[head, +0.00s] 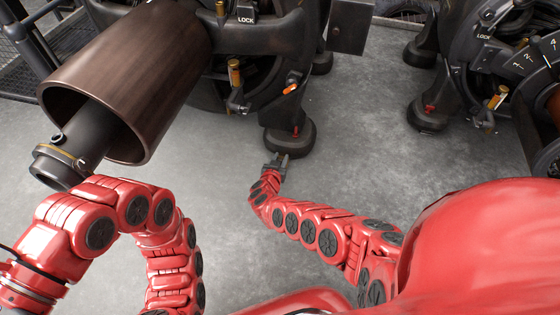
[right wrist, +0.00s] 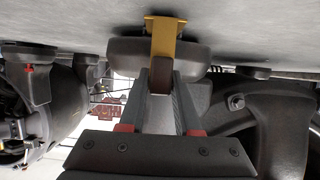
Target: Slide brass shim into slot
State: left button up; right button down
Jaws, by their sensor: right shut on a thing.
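My right gripper (head: 279,164) is low over the floor, close in front of a round black machine foot (head: 290,139). In the right wrist view its fingers (right wrist: 161,78) are shut on the brass shim (right wrist: 165,38), a yellow plate with a wider far end. The shim points away from the fingers and overlaps the round foot (right wrist: 132,54) in that view. I cannot tell whether it touches the foot. No slot can be made out. The shim cannot be made out in the head view.
A large brown cylinder (head: 135,75) with a dark shaft juts out at the upper left, above my left arm. A second machine with a similar foot (head: 427,114) stands at the upper right. The grey floor (head: 365,150) between them is clear.

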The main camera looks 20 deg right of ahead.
aim_at(284, 148)
jog(key=shift+w+d+b, duration=0.5)
jog(key=shift+w+b, duration=0.05)
jog(key=shift+w, duration=0.15)
jog(key=shift+w+d, duration=0.2)
jog(key=shift+w, duration=0.1)
jog(key=shift+w+d+b, duration=0.15)
jog(key=shift+w+b, duration=0.1)
jog(key=shift+b, duration=0.2)
jog(key=c, duration=0.5)
grip_release()
